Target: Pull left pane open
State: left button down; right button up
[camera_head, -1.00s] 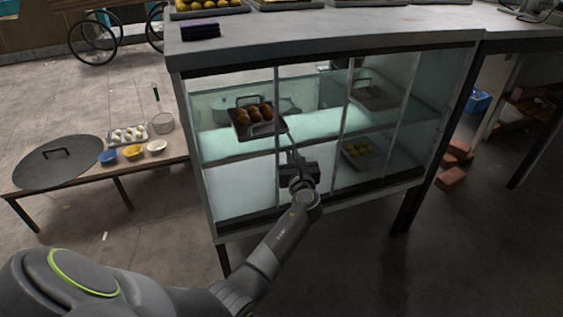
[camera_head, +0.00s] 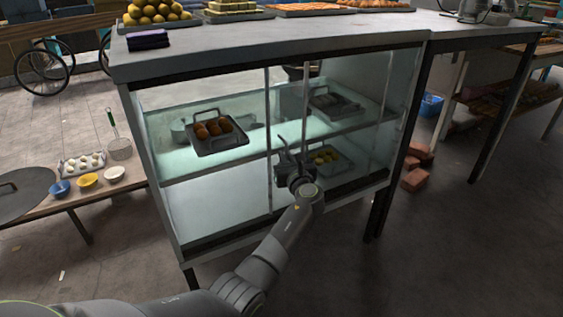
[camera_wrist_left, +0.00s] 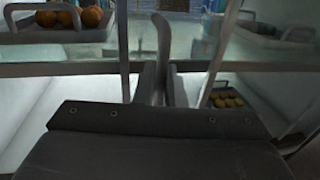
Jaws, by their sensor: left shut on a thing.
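The glass display cabinet (camera_head: 345,72) stands in the middle of the head view, with slim upright pane frames across its front. My left gripper (camera_head: 287,160) is at the front of the glass, between the frame upright (camera_head: 268,190) on its left and another upright (camera_head: 304,95) on its right. In the left wrist view my fingers (camera_wrist_left: 159,85) are closed on a thin, dark, bent pane handle (camera_wrist_left: 161,45). The handle's lower part is hidden between the fingers. Reflections make the pane's exact edges hard to tell. My right gripper is not in view.
Inside, a tray of brown round food (camera_head: 215,144) sits on the shelf; a tray of yellow food (camera_head: 325,171) sits lower right. A low table with bowls (camera_head: 87,181) stands left. Bricks (camera_head: 415,179) lie on the floor at right; the front floor is clear.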

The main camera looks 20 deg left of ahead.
pick_arm(q)
jog(key=shift+w, duration=0.1)
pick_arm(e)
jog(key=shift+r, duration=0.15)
pick_arm(q)
jog(key=c, duration=1.7)
grip_release()
